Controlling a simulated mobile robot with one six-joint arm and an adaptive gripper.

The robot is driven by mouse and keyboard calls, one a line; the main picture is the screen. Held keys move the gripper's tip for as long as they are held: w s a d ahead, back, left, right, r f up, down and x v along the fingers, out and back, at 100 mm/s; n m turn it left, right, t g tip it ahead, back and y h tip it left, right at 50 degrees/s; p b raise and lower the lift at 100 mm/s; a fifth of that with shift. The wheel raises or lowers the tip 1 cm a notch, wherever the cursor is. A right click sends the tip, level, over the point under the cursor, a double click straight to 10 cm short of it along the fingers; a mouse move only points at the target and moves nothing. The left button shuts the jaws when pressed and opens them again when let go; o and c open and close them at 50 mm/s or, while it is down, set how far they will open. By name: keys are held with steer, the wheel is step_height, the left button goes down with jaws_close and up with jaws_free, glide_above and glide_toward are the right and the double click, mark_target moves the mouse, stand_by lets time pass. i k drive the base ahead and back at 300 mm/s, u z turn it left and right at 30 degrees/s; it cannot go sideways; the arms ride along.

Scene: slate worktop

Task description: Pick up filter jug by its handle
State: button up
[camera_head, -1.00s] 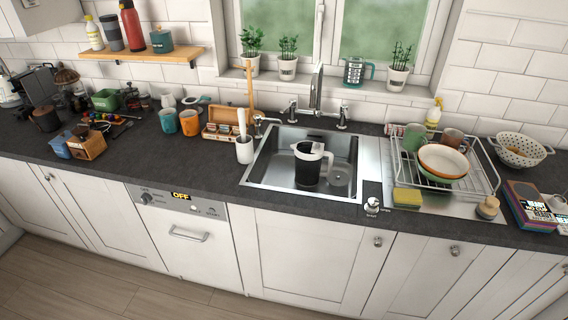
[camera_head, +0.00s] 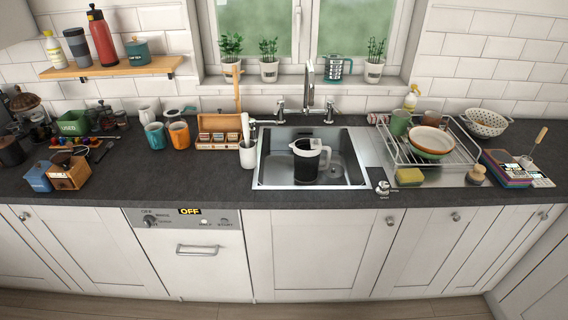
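The filter jug (camera_head: 306,165) stands upright in the sink (camera_head: 270,170). It has a dark body, a pale rim and a light handle (camera_head: 326,157) on its right side, facing right in the picture. Its base is inside the basin. Another clear or grey round item beside it in the basin is too small to tell. My gripper is not in view.
The tap (camera_head: 309,85) rises behind the sink. A white utensil pot (camera_head: 248,154) stands at the sink's left edge. A dish rack (camera_head: 446,160) with bowls and mugs is on the right. The worktop (camera_head: 170,180) front left of the sink is clear.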

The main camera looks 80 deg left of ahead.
mark_target(307, 154)
steer(key=k, duration=1.35)
steer(key=u, duration=2.3)
steer(key=i, duration=0.35)
steer(key=u, duration=0.2)
